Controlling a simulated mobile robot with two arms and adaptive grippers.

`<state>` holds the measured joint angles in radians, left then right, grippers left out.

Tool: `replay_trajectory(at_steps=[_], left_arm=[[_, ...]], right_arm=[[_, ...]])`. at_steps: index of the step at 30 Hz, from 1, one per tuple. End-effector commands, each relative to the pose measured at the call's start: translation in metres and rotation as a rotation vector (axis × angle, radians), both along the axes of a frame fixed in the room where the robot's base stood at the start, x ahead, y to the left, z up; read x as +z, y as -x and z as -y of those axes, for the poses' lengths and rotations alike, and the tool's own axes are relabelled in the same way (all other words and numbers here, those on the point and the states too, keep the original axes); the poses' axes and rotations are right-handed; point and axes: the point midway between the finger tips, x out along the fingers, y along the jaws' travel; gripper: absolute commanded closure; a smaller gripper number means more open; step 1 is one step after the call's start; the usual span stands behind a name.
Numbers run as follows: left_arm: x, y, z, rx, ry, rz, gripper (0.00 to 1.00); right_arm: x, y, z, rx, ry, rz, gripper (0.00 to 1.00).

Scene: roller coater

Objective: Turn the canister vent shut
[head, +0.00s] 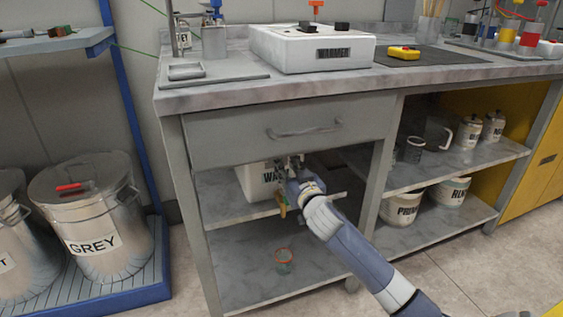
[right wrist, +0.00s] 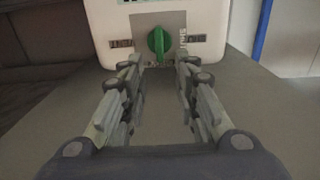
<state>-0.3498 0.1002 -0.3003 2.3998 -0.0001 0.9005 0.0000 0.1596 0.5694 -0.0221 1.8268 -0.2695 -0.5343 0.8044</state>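The white canister (head: 247,182) stands on the shelf under the drawer, partly hidden by my right gripper (head: 287,172) in the head view. In the right wrist view, the canister's white front (right wrist: 208,22) carries a grey plate with a green vent knob (right wrist: 158,46). The knob's grip stands about upright, with small dark labels on either side that I cannot read clearly. My right gripper (right wrist: 155,74) is open, its fingers spread left and right of the knob with gaps showing on both sides. My left gripper is not in view.
The closed drawer (head: 240,138) sits above the canister. A small cup (head: 285,261) stands on the bottom shelf. Labelled tubs (head: 403,206) and cans fill the right-hand shelves. A metal bin marked GREY (head: 103,250) stands left of the bench.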

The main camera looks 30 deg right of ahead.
Motion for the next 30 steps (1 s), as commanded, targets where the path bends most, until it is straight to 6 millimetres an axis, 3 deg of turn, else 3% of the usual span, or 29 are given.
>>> replay_trajectory(at_steps=[9, 23, 27, 30], left_arm=[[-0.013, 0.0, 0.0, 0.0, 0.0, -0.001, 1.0], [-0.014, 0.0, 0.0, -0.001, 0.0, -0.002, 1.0], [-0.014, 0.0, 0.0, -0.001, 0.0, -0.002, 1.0], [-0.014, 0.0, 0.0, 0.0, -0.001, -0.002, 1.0]], right_arm=[[0.0, -0.036, 0.008, 0.001, 0.0, 0.002, 0.72], [0.0, -0.043, 0.01, 0.001, 0.0, 0.0, 0.72], [0.0, -0.043, 0.01, 0.001, 0.0, 0.0, 1.0], [0.0, -0.043, 0.01, 0.001, 0.0, 0.0, 1.0]])
